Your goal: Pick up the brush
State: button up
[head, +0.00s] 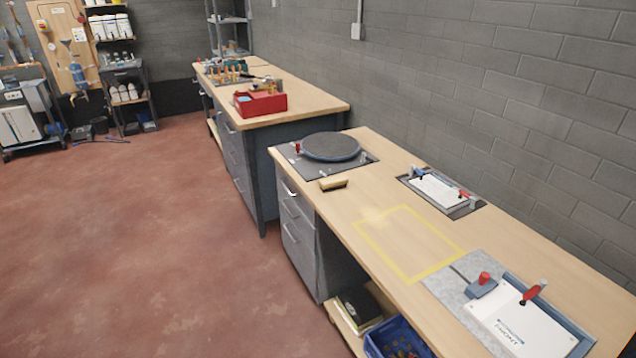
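The brush (333,184) lies on the near wooden workbench (384,210), close to its left front edge. It has a light tan wooden back and a dark bristle side. It sits just in front of a grey plate that carries a dark round turntable (331,147), apart from the turntable's disc. Nothing covers the brush. My gripper is not in view.
A yellow taped rectangle (410,276) and two clamped white panels (438,191) lie on the bench. Below are drawers (300,243) and a blue crate (392,341). A second bench behind holds a red toolbox (261,103). The red floor (130,240) at left is clear.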

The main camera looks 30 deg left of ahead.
aim_at(327, 184)
jog(key=i+l+u, duration=0.1)
jog(key=u, duration=0.3)
jog(key=i+l+u, duration=0.25)
jog(key=u, duration=0.15)
jog(key=i+l+u, duration=0.2)
jog(key=u, duration=0.2)
jog(key=i+l, duration=0.2)
jog(key=l, duration=0.25)
